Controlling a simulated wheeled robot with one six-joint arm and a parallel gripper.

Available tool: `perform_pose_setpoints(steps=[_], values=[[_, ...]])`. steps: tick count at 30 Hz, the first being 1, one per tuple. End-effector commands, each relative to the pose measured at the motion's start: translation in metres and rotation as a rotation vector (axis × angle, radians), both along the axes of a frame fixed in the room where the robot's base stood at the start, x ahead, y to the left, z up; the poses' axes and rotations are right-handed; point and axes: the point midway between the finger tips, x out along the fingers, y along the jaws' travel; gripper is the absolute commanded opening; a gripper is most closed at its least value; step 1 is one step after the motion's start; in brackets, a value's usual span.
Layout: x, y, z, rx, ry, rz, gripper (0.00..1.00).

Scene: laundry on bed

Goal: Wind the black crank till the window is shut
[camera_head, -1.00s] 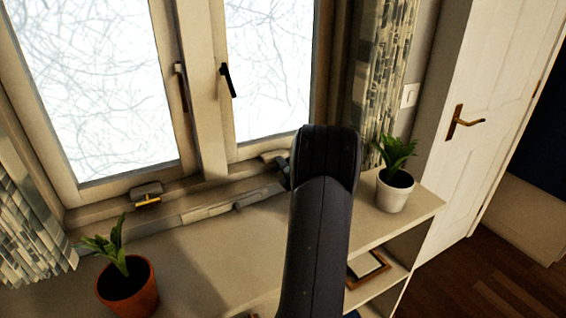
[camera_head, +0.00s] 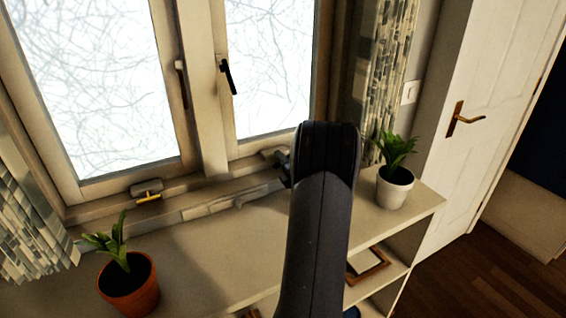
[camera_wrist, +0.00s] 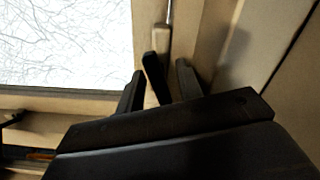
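The window's right pane (camera_head: 266,65) carries a black handle (camera_head: 229,77) that hangs down, tilted. In the wrist view, a short black bar (camera_wrist: 155,76) stands between the two fingers of my gripper (camera_wrist: 159,88). It looks like the crank handle, but its base is hidden. The fingers are apart, with a gap showing beside the bar, so the gripper looks open around it. In the head view, my arm hides most of the gripper, which is at the sill below the right pane.
An orange pot with a plant (camera_head: 128,285) stands on the shelf top at left. A white pot with a plant (camera_head: 395,188) stands close right of my arm. A yellow-handled fitting (camera_head: 147,196) is on the left sill. Curtains hang at both sides; a white door (camera_head: 490,90) is at right.

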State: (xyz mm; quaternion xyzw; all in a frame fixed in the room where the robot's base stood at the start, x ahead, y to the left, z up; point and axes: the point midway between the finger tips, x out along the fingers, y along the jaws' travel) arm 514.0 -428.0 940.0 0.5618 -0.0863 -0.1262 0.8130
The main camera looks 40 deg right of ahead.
Motion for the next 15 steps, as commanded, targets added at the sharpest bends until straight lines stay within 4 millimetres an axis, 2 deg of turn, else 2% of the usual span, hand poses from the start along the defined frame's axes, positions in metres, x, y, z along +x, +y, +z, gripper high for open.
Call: perform_pose_setpoints(steps=[8,11,15], values=[[-0.006,0.001,0.001,-0.001,-0.001,-0.002,0.35],[-0.018,0.004,0.0,-0.001,0.0,-0.002,0.35],[-0.045,0.012,0.0,0.0,0.0,-0.004,0.35]])
